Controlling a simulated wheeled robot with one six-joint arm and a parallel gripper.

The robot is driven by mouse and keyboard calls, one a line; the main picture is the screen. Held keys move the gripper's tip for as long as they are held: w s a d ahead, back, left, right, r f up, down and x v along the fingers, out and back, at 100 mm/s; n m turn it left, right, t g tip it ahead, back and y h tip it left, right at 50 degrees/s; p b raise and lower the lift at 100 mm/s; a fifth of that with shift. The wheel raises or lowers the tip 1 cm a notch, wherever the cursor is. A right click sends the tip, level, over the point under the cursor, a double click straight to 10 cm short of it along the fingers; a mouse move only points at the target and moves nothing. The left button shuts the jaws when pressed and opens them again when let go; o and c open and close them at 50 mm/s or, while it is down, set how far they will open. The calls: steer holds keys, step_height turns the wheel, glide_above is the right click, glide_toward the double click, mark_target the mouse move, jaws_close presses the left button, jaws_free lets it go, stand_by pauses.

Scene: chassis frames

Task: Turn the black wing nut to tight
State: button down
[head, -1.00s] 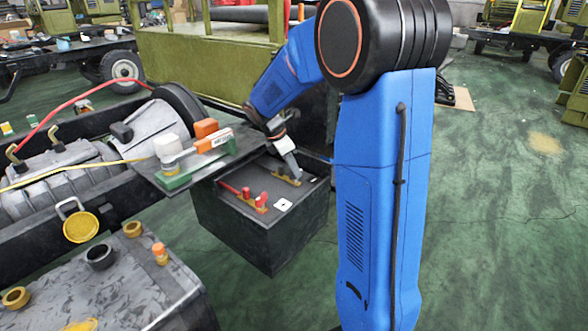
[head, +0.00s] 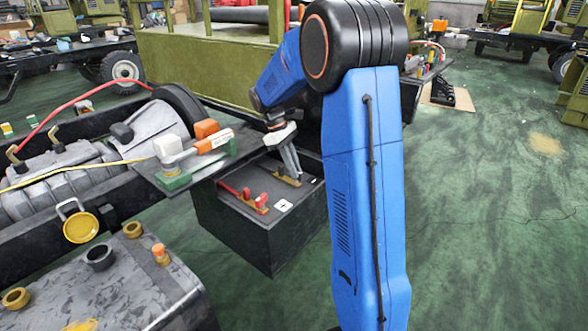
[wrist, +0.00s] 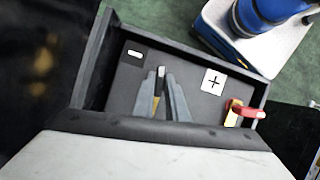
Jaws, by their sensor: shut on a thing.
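The black wing nut is mostly hidden between my fingertips. It sits at a brass terminal clamp (head: 287,180) on top of the dark battery box (head: 262,238). My gripper (head: 297,177) reaches down onto this clamp and is shut on the nut. In the wrist view, the fingers of my gripper (wrist: 161,78) close in at the terminal, and a strip of brass (wrist: 155,104) shows between them. A minus label (wrist: 135,55) lies to the left of the fingertips there. How tight the nut is cannot be seen.
A red-handled terminal (wrist: 243,112) stands near the plus label (wrist: 213,81) on the same box. The box's raised rim surrounds the terminals. A shelf with a green-based, orange-handled device (head: 200,158) overhangs the box's left side in the head view. Green floor is open at right.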

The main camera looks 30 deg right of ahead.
steer(key=m+y, duration=0.1)
steer(key=m, duration=0.2)
steer(key=shift+d+m, duration=0.15)
steer(key=shift+m, duration=0.15)
steer(key=shift+w+d+m+y, duration=0.1)
steer(key=shift+m+y, duration=0.8)
steer(key=shift+m, duration=0.9)
steer(key=c, duration=1.8)
jaws_free()
steer(key=shift+o, duration=0.2)
steer(key=shift+g, duration=0.3)
